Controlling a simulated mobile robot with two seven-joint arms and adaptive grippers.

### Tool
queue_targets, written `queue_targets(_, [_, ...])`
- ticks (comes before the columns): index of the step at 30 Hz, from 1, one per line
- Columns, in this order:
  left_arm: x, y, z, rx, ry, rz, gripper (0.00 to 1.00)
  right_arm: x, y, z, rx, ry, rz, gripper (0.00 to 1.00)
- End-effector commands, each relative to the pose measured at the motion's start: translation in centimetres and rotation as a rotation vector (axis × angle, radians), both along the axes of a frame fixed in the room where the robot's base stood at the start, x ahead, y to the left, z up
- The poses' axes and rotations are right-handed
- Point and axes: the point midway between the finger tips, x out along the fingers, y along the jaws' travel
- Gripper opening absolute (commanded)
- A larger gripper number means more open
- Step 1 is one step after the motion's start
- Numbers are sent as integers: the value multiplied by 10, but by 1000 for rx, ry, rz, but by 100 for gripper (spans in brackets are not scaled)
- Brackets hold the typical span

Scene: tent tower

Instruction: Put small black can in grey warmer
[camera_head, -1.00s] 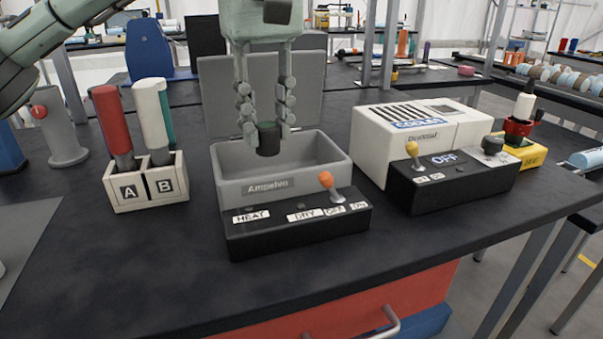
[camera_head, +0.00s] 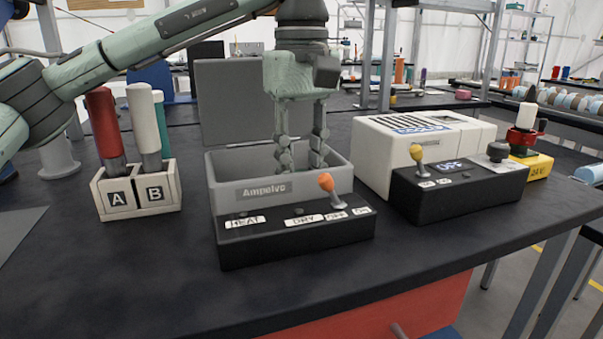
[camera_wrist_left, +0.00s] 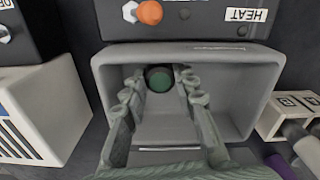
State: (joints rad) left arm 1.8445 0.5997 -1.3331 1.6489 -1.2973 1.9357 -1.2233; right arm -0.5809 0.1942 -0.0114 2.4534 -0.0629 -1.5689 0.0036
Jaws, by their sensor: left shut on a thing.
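The grey warmer (camera_head: 228,195) stands on the dark bench with its lid (camera_head: 228,105) raised at the back. My left gripper (camera_head: 300,160) reaches down into its open box from above. In the left wrist view, the small black can (camera_wrist_left: 158,78) sits between the fingertips of my left gripper (camera_wrist_left: 159,73), which is shut on it; its round top looks dark green. The can is inside the warmer's walls (camera_wrist_left: 240,90), near the front wall. In the head view the can is hidden behind that wall. Whether it touches the floor I cannot tell. My right gripper is not in view.
The warmer's black control panel (camera_head: 300,240) with an orange-knobbed lever (camera_head: 326,183) is in front. A holder marked A and B (camera_head: 137,192) with red and white handles stands left. A white cooler (camera_head: 375,165) with a black panel (camera_head: 440,190) stands right. The bench front is clear.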

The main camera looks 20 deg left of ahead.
Motion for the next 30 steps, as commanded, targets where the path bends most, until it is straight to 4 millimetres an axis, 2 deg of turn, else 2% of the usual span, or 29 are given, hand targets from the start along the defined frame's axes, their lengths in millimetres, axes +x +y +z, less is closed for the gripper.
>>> queue_targets(10, [0, 0, -3, -1, -1, 0, 8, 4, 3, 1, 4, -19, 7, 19])
queue_targets(11, [0, 0, -3, -1, -1, 0, 30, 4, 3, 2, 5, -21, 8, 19])
queue_targets(15, [0, 0, -2, -1, -1, 0, 48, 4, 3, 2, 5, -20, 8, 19])
queue_targets(25, [0, 0, -1, -1, -1, 0, 48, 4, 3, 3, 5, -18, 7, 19])
queue_targets(30, [1, -1, 18, -1, -4, 0, 48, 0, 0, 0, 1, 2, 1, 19])
